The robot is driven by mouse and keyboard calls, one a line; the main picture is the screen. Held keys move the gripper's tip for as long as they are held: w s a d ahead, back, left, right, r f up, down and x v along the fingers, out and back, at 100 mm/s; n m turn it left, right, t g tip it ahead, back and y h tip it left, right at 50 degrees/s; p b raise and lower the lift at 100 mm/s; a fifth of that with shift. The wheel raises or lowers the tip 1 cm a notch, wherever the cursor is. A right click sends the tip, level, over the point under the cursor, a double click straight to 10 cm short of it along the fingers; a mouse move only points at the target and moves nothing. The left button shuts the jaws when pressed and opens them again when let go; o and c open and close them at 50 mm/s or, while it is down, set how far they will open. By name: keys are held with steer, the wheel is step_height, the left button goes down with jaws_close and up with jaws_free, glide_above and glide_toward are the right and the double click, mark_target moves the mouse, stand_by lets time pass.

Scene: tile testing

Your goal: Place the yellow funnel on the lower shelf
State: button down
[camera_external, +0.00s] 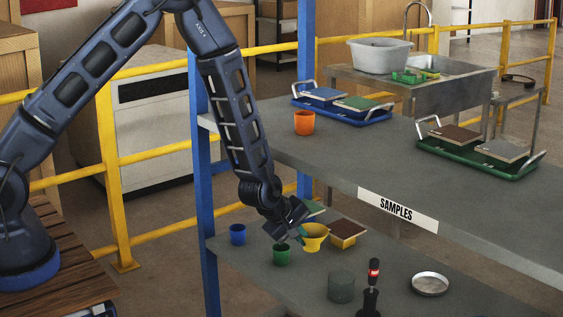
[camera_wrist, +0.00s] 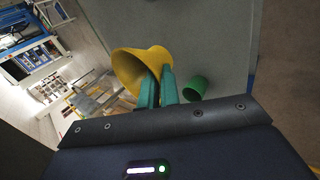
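The yellow funnel (camera_external: 315,241) is at the lower shelf (camera_external: 310,282) in the external view, wide end up, beside the green cup. In the wrist view the funnel (camera_wrist: 132,66) is large and tilted, with a yellow edge between the two teal fingers. My gripper (camera_external: 296,234) points down at the funnel's left side; in the wrist view my gripper (camera_wrist: 158,86) looks shut on the funnel's wall. Whether the funnel's bottom touches the shelf I cannot tell; my fingers partly hide it.
A green cup (camera_external: 281,256) and blue cup (camera_external: 238,234) stand left of the funnel. A dark green cylinder (camera_external: 341,287), red-topped tool (camera_external: 373,275) and metal dish (camera_external: 430,284) are nearer the front. The upper shelf (camera_external: 350,150) overhangs behind.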

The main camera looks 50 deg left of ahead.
steer(key=shift+w+a+f, duration=0.1)
steer(key=shift+a+f, duration=0.15)
steer(key=shift+a, duration=0.3)
steer(key=shift+a+f, duration=0.2)
steer(key=shift+f, duration=4.85)
steer(key=shift+f, duration=0.1)
steer(key=c, duration=1.6)
jaws_free()
steer(key=v, duration=1.2)
steer(key=shift+d, duration=0.1)
